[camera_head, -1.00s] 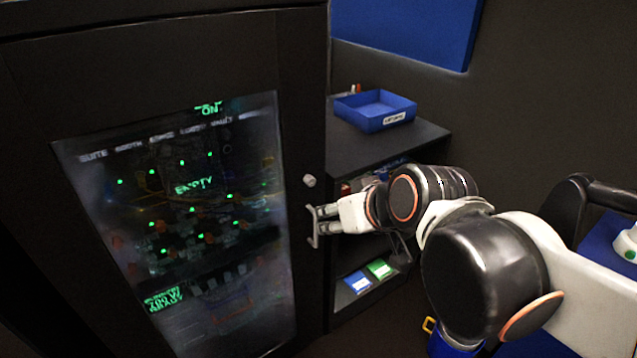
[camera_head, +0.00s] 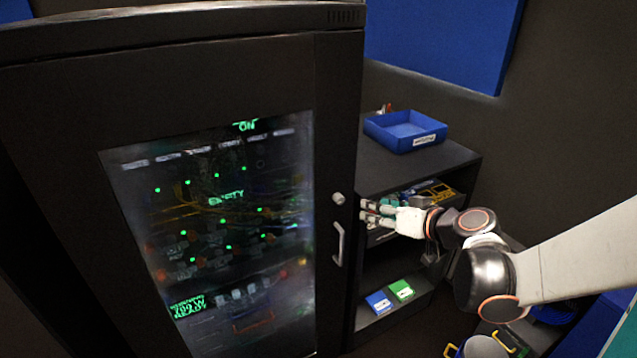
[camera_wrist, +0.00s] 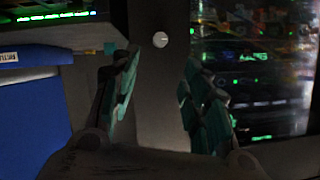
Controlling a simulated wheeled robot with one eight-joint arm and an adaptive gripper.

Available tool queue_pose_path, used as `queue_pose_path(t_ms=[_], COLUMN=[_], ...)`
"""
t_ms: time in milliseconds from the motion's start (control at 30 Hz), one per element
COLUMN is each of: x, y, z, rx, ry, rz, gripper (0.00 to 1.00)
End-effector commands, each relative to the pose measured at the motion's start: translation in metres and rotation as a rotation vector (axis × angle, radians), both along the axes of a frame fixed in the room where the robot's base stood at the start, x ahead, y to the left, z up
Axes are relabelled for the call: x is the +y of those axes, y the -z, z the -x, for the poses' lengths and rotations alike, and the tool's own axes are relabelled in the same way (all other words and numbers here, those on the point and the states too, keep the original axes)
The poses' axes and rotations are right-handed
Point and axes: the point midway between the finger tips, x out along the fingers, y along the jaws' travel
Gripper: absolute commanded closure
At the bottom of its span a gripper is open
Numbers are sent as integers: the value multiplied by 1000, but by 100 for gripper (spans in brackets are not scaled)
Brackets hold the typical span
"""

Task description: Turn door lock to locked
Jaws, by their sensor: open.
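The black cabinet door (camera_head: 335,100) has a glass window and looks shut. Its door lock (camera_head: 338,198) is a small pale round knob on the right edge, above the grey handle (camera_head: 339,244). The lock also shows in the wrist view (camera_wrist: 160,39) as a round light disc, ahead of and between the fingertips. Its turn position is too small to tell. My gripper (camera_head: 362,211) is open and empty, just right of the lock and apart from it. In the wrist view my gripper's (camera_wrist: 158,75) two green-padded fingers stand apart with nothing between them.
A shelf unit (camera_head: 455,153) stands right of the cabinet, with a blue tray (camera_head: 405,132) on top. A blue box (camera_head: 378,303) and a green box (camera_head: 401,290) lie on its lower shelf. A dark wall stands behind.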

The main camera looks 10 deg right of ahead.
Motion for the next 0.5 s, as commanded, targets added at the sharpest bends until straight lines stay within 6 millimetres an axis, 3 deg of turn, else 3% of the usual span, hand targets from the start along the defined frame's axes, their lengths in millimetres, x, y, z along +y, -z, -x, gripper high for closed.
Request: queue_pose_path(t_ms=[233, 500], x=[2, 22], y=[10, 29], z=[-11, -53], rx=[-8, -7], ry=[-6, -7], rz=[-5, -4], gripper=[57, 57])
